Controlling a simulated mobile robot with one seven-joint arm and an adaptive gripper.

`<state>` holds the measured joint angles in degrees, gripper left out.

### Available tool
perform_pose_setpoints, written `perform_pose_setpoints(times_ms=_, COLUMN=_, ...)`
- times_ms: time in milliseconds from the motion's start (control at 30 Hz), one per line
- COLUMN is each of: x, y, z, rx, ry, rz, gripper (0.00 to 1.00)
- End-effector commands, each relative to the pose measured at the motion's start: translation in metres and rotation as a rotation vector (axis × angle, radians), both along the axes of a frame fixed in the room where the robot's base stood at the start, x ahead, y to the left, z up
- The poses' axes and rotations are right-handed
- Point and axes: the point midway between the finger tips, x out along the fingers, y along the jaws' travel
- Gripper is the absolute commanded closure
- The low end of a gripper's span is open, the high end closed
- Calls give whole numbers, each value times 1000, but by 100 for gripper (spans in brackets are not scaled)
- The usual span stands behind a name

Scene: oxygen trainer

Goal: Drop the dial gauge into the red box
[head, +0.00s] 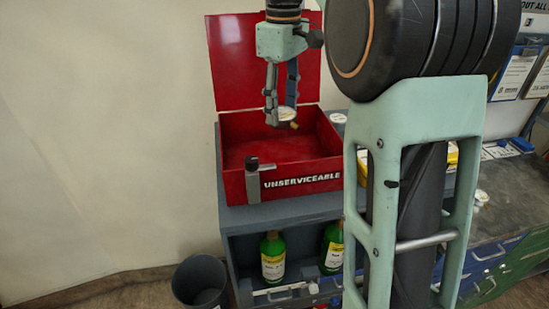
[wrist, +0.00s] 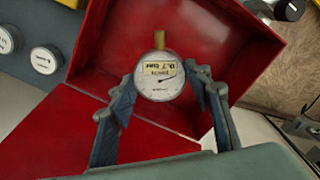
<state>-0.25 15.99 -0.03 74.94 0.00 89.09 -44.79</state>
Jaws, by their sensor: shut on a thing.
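The dial gauge (wrist: 159,76), with a white round face, a label and a brass stem, is held between the fingers of my gripper (wrist: 160,90). In the head view the gauge (head: 286,114) hangs at the tips of my gripper (head: 283,105), which points down over the red box (head: 300,180). The box is marked "UNSERVICEABLE" and its lid (head: 235,60) stands open at the back. In the wrist view the red box's inside (wrist: 215,40) shows behind the gauge. I cannot tell the gauge's exact height above the box floor.
The box sits on a grey cabinet (head: 225,222) with green bottles (head: 272,256) on a shelf below. Other gauges (wrist: 45,60) lie beside the box. A dark bin (head: 200,284) stands on the floor.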

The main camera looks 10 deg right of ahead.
Motion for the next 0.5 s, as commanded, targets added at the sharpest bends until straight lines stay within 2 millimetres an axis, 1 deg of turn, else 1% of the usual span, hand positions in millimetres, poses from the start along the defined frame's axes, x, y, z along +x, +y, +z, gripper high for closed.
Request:
perform_pose_setpoints(times_ms=133, x=0, y=0, z=-6, rx=0, ry=-1, rz=0, gripper=85)
perform_pose_setpoints(times_ms=400, x=0, y=0, z=-7, rx=0, ry=-1, rz=0, gripper=85)
perform_pose_setpoints(times_ms=433, x=0, y=0, z=-7, rx=0, ry=-1, rz=0, gripper=51)
perform_pose_setpoints(times_ms=500, x=0, y=0, z=-7, rx=0, ry=-1, rz=0, gripper=43)
